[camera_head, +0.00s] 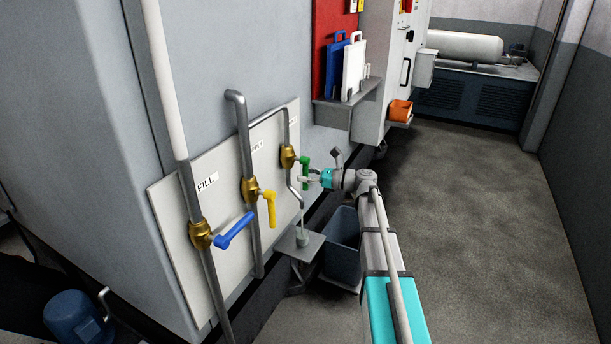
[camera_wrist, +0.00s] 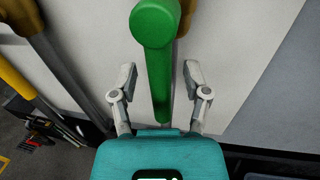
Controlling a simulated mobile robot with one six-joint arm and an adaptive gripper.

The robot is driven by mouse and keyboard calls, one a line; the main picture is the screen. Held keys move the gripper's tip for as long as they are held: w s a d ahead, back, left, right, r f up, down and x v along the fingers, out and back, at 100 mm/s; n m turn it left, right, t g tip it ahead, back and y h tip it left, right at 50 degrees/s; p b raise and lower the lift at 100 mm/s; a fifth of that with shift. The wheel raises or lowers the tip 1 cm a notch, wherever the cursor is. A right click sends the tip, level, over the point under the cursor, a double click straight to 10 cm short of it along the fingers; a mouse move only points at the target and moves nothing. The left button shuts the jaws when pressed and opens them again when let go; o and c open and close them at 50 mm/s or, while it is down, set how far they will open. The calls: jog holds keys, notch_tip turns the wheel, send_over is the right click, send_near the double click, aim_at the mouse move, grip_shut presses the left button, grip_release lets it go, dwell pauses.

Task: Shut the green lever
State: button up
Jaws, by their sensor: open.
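The green lever (camera_head: 305,168) is on a brass valve (camera_head: 288,157), the farthest of three on the white panel. It hangs downward in the head view. In the wrist view the green lever (camera_wrist: 158,65) has its round end near the camera at the top, and its bar runs down the picture between my fingers. My gripper (camera_head: 312,178) is at the lever. In the wrist view my gripper (camera_wrist: 159,78) is open, with one finger on each side of the bar and gaps showing on both sides.
The yellow lever (camera_head: 271,208) and blue lever (camera_head: 234,230) are on nearer valves, left of my arm. Open floor (camera_head: 480,200) lies to the right.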

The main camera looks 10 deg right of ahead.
jog(key=shift+c, duration=0.3)
grip_shut()
